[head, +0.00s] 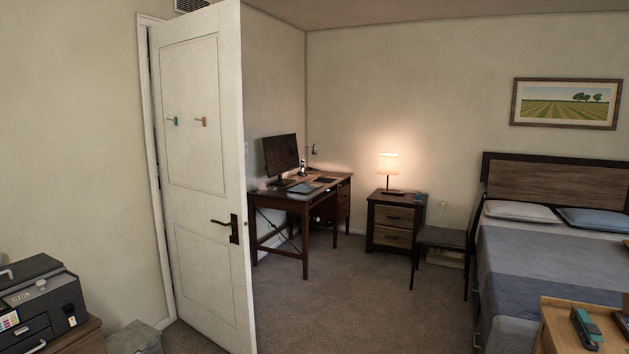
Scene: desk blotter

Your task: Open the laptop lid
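A wooden desk (306,206) stands in the far corner beyond the door. On it is a dark monitor (281,155). A flat blue-grey thing (303,188) lies near the desk's front edge, and a small dark flat thing (326,180) lies to its right. Either may be the shut laptop; they are too small to tell. Neither of my grippers is in view, and no arm shows near the desk.
A white door (205,240) stands open at the left, in front of the desk's left side. A chair (440,238) stands between the nightstand (395,223) and the bed (540,270). The carpet (350,300) in the middle is clear. A printer-like machine (40,302) is at lower left.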

